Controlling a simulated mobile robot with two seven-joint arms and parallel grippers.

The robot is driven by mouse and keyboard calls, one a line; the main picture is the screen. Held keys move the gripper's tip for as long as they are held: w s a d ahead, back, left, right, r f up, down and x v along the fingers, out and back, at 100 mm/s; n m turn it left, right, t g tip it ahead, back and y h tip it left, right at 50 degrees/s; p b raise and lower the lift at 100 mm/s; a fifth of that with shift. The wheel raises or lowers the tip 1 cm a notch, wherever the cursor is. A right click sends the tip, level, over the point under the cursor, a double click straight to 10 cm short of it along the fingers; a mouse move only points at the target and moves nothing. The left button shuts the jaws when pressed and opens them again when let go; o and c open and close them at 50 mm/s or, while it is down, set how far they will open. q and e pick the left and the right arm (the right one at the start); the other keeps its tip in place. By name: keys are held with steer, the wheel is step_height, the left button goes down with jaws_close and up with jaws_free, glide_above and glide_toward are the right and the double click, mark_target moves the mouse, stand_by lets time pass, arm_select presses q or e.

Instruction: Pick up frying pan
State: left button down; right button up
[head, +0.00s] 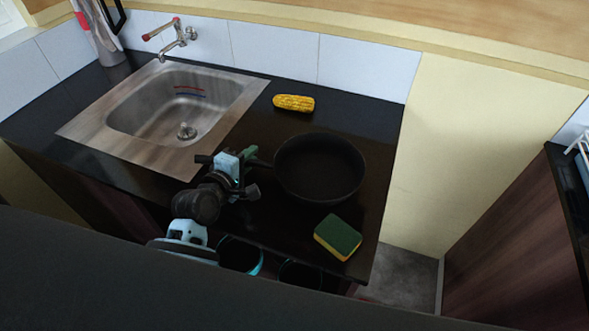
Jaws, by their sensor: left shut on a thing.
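The black frying pan (320,168) is on the dark countertop in the head view, right of the sink. Its handle points left toward my left gripper. My left gripper (248,166) is shut on the pan's handle, which is mostly hidden by the fingers. The pan looks level; I cannot tell whether it touches the counter. My right gripper is not in the head view.
A yellow corn cob (293,103) lies behind the pan. A green and yellow sponge (338,237) lies in front of it. A steel sink (243,92) with a faucet (178,38) is at left. The counter ends just right of the pan.

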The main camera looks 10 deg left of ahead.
arm_select(q)
steer(key=shift+r, duration=0.15)
steer(key=shift+r, duration=0.1)
